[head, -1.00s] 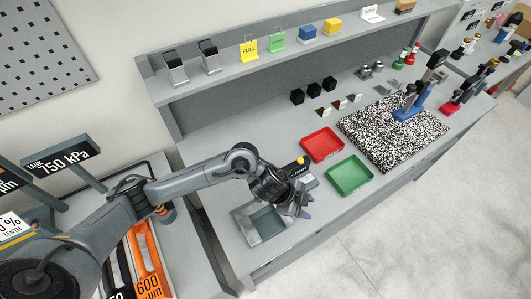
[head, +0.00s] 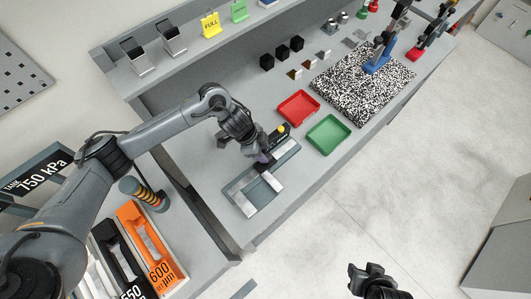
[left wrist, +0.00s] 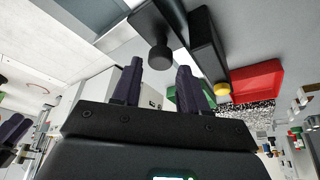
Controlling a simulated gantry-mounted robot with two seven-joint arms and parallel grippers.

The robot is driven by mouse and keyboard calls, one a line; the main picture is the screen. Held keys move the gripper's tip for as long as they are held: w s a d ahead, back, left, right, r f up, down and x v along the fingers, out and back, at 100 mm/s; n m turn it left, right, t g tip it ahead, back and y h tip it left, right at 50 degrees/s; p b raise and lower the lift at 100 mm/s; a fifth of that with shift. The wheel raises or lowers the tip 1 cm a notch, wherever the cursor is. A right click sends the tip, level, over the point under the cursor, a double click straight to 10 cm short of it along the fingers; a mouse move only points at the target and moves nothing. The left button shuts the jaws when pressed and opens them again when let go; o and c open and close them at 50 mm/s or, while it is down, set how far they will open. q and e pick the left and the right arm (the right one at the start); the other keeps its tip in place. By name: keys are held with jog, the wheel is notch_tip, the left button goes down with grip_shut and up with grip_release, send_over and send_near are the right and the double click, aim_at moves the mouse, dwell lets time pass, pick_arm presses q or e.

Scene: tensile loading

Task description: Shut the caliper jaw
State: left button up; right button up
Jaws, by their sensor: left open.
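The caliper (head: 279,135) is a dark body with a yellow knob, lying at the back of a grey framed holder (head: 268,204) on the bench. In the left wrist view the caliper (left wrist: 206,50) is a black bar with the yellow knob and a dark round knob beside it. My left gripper (head: 262,158) points down at the caliper, close by its lower left part. Its purple fingers (left wrist: 160,82) stand apart with nothing visible between them. Whether they touch the caliper, I cannot tell. The caliper's jaw is largely hidden by the gripper. My right gripper (head: 372,278) shows at the bottom edge, its fingers unclear.
A red tray (head: 299,106) and a green tray (head: 328,134) lie right of the caliper. A speckled mat (head: 350,85) with a blue stand is farther back. Orange and black labelled racks (head: 150,245) stand at lower left. The bench's front strip is clear.

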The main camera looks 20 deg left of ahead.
pick_arm(q)
jog(key=shift+x, duration=1.4)
pick_arm(e)
jog(key=shift+a, duration=0.15)
